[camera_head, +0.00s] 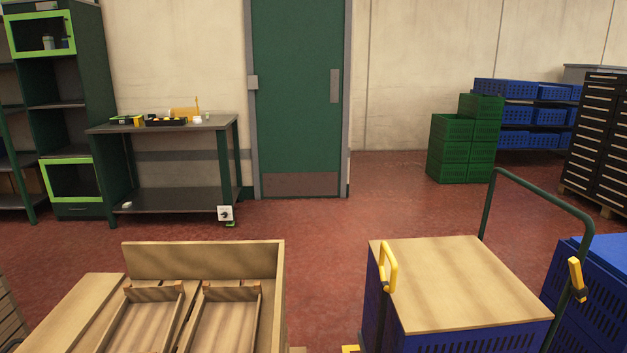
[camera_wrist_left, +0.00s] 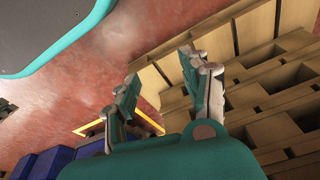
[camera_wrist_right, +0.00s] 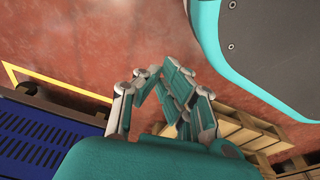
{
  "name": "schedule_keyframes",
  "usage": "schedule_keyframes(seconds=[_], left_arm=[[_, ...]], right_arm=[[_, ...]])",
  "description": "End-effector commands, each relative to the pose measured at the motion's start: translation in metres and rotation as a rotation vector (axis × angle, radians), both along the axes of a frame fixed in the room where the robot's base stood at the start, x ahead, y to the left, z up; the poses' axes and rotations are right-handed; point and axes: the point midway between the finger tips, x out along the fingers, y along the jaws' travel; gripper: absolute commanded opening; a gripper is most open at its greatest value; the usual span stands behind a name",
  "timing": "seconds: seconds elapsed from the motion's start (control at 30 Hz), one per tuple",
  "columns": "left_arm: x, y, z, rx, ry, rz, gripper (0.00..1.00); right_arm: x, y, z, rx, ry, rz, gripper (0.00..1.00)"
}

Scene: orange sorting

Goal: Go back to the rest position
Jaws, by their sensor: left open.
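In the head view neither of my grippers shows. In the left wrist view my left gripper (camera_wrist_left: 158,70) has its two fingers spread apart, with nothing between them. It is above the floor beside wooden crates (camera_wrist_left: 270,95). In the right wrist view the fingers of my right gripper (camera_wrist_right: 161,72) lean close together at the tips. Whether they touch cannot be made out, and no held object shows. Red floor and wooden slats lie beyond it. No oranges can be made out in these views.
A wooden crate (camera_head: 205,260) with trays stands front left. A wood-topped blue cart (camera_head: 455,280) with a green handle stands front right. A worktable (camera_head: 170,128), green crates (camera_head: 462,140) and shelves stand further back. Red floor between is clear.

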Motion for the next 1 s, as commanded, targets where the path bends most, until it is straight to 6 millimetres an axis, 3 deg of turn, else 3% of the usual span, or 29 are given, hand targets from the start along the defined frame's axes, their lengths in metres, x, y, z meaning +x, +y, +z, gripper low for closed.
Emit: schedule_keyframes(seconds=[0.1, 0.33, 0.4, 0.57, 0.9, 1.0], left_arm=[[-0.014, 0.002, -0.043, 0.003, 0.023, -0.004, 0.47], [-0.045, 0.006, -0.102, 0.006, 0.051, -0.010, 0.47], [-0.055, 0.008, -0.090, 0.006, 0.058, -0.012, 0.47], [-0.084, 0.012, -0.088, 0.010, 0.080, -0.017, 0.47], [-0.167, 0.028, -0.066, 0.018, 0.126, -0.028, 0.47], [-0.177, 0.031, -0.064, 0.019, 0.129, -0.029, 0.47]], right_arm=[[0.000, 0.000, 0.000, 0.000, 0.000, 0.000, 0.00], [0.000, 0.000, 0.000, 0.000, 0.000, 0.000, 0.00], [-0.013, -0.002, 0.009, -0.002, 0.015, 0.002, 0.00], [-0.041, -0.007, 0.010, -0.005, 0.035, 0.007, 0.00], [-0.125, -0.023, 0.033, -0.013, 0.079, 0.018, 0.00], [-0.135, -0.025, 0.034, -0.013, 0.083, 0.019, 0.00]])
